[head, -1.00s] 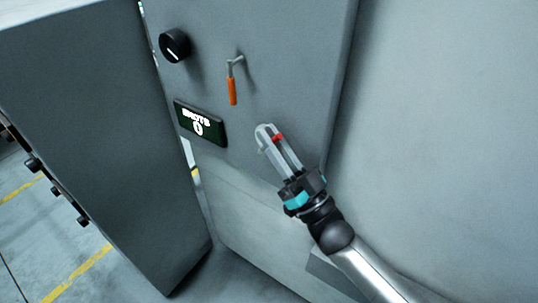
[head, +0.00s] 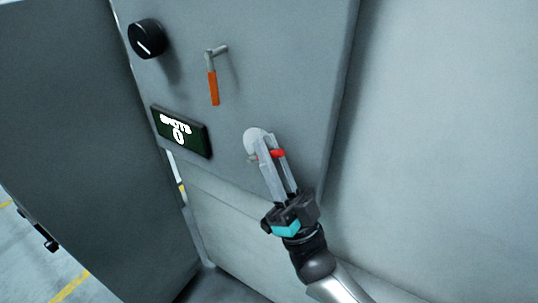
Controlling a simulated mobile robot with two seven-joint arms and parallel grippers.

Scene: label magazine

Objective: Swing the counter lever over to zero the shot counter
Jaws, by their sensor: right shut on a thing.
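An orange-handled lever (head: 213,88) hangs down from a grey pivot on the front of the grey cabinet. Below it to the left is the dark shot display (head: 181,131), which reads SHOTS with what looks like a 0. My right gripper (head: 264,143) is right of the display and lower than the orange lever, clear of both. Its long pale fingers are shut on a small red handle (head: 277,153). The fingers hide most of this handle, and a small grey stub shows beside them on the left. My left gripper is not in view.
A black knob (head: 147,39) with a white mark is at the upper left of the cabinet front (head: 285,60). A large grey panel (head: 65,130) stands close on the left. A plain grey wall (head: 440,130) fills the right.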

